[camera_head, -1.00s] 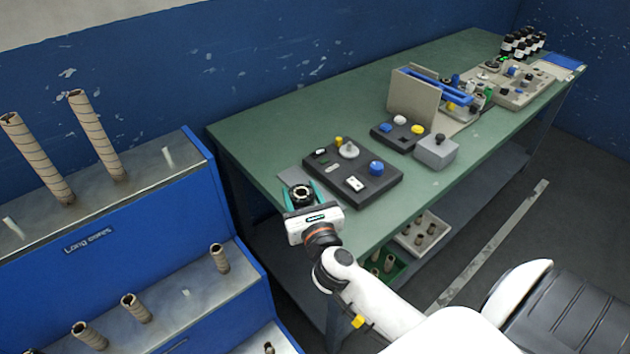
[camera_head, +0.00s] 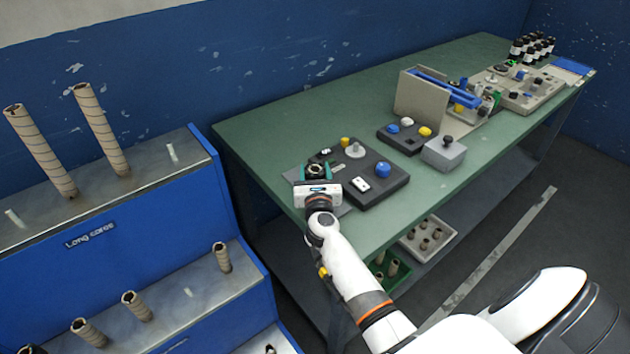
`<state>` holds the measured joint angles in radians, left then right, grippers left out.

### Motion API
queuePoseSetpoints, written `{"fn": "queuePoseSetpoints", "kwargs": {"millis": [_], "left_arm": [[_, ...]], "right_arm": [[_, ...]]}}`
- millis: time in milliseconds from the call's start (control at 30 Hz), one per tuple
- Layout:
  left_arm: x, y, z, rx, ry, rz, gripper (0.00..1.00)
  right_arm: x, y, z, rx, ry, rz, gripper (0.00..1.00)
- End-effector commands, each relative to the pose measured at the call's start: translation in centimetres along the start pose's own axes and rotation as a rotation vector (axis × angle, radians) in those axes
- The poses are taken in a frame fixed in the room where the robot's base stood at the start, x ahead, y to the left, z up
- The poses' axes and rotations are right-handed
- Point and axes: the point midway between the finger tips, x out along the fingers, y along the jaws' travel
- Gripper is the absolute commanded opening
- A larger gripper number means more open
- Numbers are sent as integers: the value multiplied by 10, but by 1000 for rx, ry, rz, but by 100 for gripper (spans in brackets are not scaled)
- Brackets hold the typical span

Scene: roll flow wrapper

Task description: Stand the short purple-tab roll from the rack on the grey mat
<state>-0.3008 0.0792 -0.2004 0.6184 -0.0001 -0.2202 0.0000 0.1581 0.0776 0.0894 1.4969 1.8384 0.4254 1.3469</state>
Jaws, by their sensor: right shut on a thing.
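My right gripper (camera_head: 316,174), with teal fingers, is shut around a roll (camera_head: 316,169) over the near left corner of the green table. Only the roll's round dark end with a pale rim shows. Its purple tab cannot be made out, and its lower part is hidden by the gripper. The grey mat (camera_head: 345,208) lies under and beside the gripper, mostly covered by it. I cannot tell whether the roll touches the mat. My left gripper is not in view.
A dark control panel (camera_head: 385,190) with knobs sits just right of the gripper. A grey box (camera_head: 443,152) and the wrapper machine (camera_head: 425,95) stand farther right. The blue stepped rack (camera_head: 120,240) at the left holds several cardboard cores. Bare green tabletop (camera_head: 260,135) lies behind.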

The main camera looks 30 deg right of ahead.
Motion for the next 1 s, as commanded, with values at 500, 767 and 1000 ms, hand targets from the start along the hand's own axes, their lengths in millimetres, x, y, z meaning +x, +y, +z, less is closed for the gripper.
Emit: {"fn": "queuePoseSetpoints", "kwargs": {"millis": [500, 767, 1000], "left_arm": [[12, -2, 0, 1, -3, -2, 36], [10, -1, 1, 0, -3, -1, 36], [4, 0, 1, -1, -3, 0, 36]], "right_arm": [[0, 0, 18, 0, 2, 0, 23], [0, 0, 16, 0, 1, 0, 71], [0, 0, 9, -1, 2, -1, 71]]}}
